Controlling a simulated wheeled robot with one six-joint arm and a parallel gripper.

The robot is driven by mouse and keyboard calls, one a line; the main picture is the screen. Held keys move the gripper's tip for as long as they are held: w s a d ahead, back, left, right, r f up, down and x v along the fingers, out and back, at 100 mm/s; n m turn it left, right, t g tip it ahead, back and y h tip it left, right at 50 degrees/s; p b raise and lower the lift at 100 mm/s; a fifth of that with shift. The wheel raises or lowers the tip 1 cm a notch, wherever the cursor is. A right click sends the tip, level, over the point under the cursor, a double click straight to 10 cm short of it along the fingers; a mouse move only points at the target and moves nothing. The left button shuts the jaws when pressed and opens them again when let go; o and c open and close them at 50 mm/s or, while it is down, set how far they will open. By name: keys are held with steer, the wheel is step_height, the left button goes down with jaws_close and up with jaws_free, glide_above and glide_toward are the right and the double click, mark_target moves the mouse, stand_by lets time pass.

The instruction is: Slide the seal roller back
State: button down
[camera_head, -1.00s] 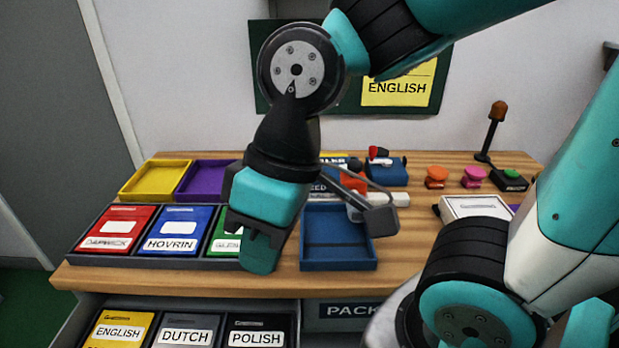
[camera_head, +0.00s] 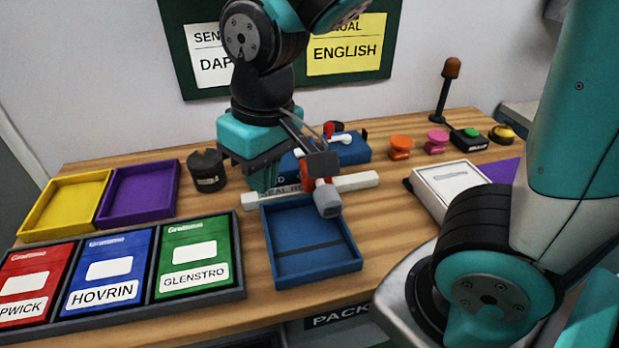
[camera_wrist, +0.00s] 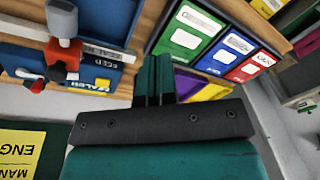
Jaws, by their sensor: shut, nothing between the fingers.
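The seal roller is a red carriage (camera_head: 308,178) with a grey cylindrical end (camera_head: 327,203). It sits on a white rail (camera_head: 358,181) along the back edge of a blue tray (camera_head: 352,266). My gripper (camera_head: 262,182) is shut and empty, pointing down near the rail's left part, left of the red carriage. It hides part of the rail; I cannot tell whether it touches it. In the wrist view my gripper (camera_wrist: 153,82) has its fingers together, with the red carriage (camera_wrist: 62,54) and its grey end (camera_wrist: 62,18) apart to the left.
Red, blue and green boxes (camera_head: 192,258) stand in a dark rack at front left. Yellow (camera_head: 62,206) and purple trays and a dark round pot (camera_head: 207,172) are behind. A blue device (camera_head: 350,148) sits behind the rail. A white box (camera_head: 450,186) is at right.

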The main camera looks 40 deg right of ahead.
steer(key=w+d+f+m+t+h+b, duration=0.1)
steer(key=w+d+f+m+h+b, duration=0.35)
steer(key=w+f+m+h, duration=0.65)
steer(key=n+y, duration=0.2)
steer(key=y, duration=0.1)
glide_toward(302, 183)
steer(key=f, duration=0.1)
steer(key=w+f, duration=0.1)
steer(key=f, duration=0.1)
steer(key=w+f, duration=0.1)
steer(key=shift+a+f, duration=0.3)
steer(key=shift+a, duration=0.05)
steer(key=d, duration=0.1)
steer(key=s+d, duration=0.1)
steer(key=d, duration=0.1)
steer(key=shift+s+r+p, duration=0.2)
steer(key=shift+p, duration=0.1)
steer(key=shift+s+d, duration=0.1)
steer(key=shift+d, duration=0.1)
